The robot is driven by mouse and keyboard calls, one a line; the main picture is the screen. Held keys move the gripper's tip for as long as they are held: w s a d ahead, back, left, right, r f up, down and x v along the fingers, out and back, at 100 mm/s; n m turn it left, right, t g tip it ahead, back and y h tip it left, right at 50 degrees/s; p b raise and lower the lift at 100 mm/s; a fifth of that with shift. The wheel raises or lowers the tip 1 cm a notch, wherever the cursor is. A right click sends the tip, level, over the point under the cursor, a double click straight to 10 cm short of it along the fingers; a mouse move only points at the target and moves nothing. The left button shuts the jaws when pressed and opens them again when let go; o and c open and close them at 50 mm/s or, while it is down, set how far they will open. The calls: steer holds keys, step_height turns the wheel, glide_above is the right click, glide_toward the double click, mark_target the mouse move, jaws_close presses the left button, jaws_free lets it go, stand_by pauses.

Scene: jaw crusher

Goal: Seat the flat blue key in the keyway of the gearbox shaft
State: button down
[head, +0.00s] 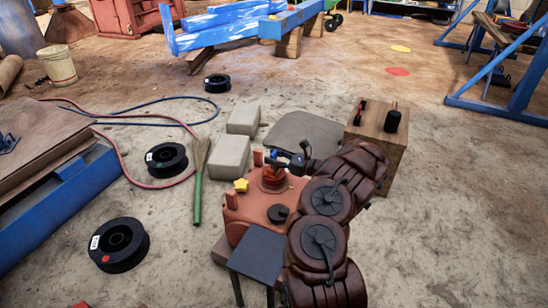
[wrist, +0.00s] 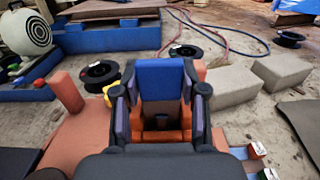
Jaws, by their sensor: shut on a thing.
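The flat blue key (wrist: 160,82) is held between the two dark fingers of my gripper (wrist: 160,92) in the wrist view, with its broad blue face toward the camera. Just below it in that picture is the orange gearbox shaft (wrist: 164,136) with a dark recess. I cannot tell whether the key touches the shaft or sits in the keyway. In the head view my gripper (head: 292,160) is over the shaft (head: 272,178) on top of the orange gearbox (head: 247,212). The key is small there, mostly hidden by the gripper.
A yellow knob (head: 241,185) and a dark round cap (head: 278,213) are on the gearbox. A dark stool (head: 257,252) stands in front. A wooden block (head: 378,138) with tools stands behind right. Concrete blocks (head: 229,156) and a green-handled broom (head: 198,195) lie left.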

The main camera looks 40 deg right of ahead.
steer(key=shift+f+b, duration=0.5)
steer(key=shift+f, duration=0.35)
steer(key=c, duration=0.6)
jaws_free()
steer(key=shift+o, duration=0.2)
steer(key=v, duration=1.2)
steer(key=shift+r, duration=0.1)
